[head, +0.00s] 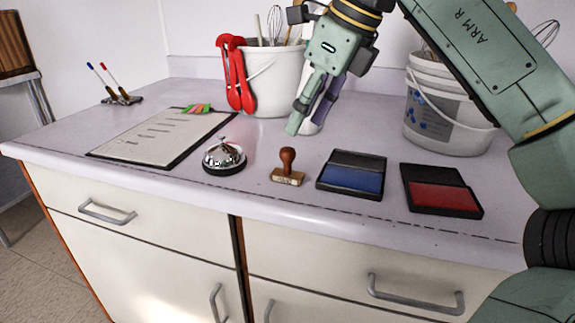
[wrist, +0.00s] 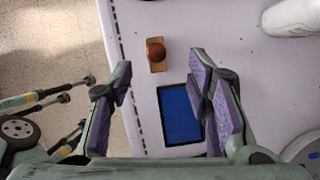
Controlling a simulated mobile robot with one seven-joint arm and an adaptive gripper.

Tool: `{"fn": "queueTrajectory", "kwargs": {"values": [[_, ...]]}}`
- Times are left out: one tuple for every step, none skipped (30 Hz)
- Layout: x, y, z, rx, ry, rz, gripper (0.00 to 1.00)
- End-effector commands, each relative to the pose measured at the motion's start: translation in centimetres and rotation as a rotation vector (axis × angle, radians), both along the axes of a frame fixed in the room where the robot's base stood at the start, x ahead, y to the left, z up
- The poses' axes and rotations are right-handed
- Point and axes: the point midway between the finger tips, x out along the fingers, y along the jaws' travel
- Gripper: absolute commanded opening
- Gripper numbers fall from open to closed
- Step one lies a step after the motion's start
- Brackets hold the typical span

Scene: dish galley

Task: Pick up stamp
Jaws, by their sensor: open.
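The stamp (head: 287,167) stands upright on the counter near its front edge, with a brown wooden knob handle and a light wooden base. It also shows in the wrist view (wrist: 156,53), seen from above. My gripper (head: 308,128) is open and empty above the counter, behind and a little right of the stamp in the head view. In the wrist view my gripper (wrist: 160,80) has its purple-padded fingers spread wide, with the stamp appearing beyond and between their tips. The gripper is apart from the stamp.
A blue ink pad (head: 352,175) and a red ink pad (head: 441,190) lie right of the stamp. A silver bell (head: 224,156) and a clipboard (head: 165,136) lie left. White buckets (head: 275,78) (head: 450,115) with utensils stand behind. The counter's front edge (head: 300,214) is close.

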Motion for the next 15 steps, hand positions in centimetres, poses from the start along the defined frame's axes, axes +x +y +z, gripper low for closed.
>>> {"fn": "queueTrajectory", "kwargs": {"values": [[0.2,0.3,-0.9,0.001,0.001,0.002,0.45],[0.2,0.4,-1.4,0.0,0.003,0.001,0.45],[0.3,0.6,-1.8,0.002,0.003,0.0,0.45],[0.4,0.8,-2.1,0.001,0.002,0.001,0.45],[0.5,0.9,-2.3,0.002,0.001,0.001,0.45],[0.5,1.0,-2.5,0.001,0.0,0.0,0.45],[0.5,1.0,-2.6,0.001,0.0,0.0,0.45],[0.6,1.1,-2.8,0.001,0.0,0.0,0.45],[0.6,1.2,-3.1,0.002,0.001,0.001,0.45],[0.6,1.3,-3.4,0.002,0.001,0.002,0.45],[0.6,1.4,-3.8,0.002,0.001,0.002,0.45],[0.6,1.7,-4.4,0.001,0.002,0.002,0.45],[0.7,1.8,-4.9,0.0,0.003,0.002,0.45],[0.7,2.0,-5.3,0.002,0.003,0.002,0.45],[0.7,2.3,-5.9,0.002,0.002,0.003,0.45]]}}
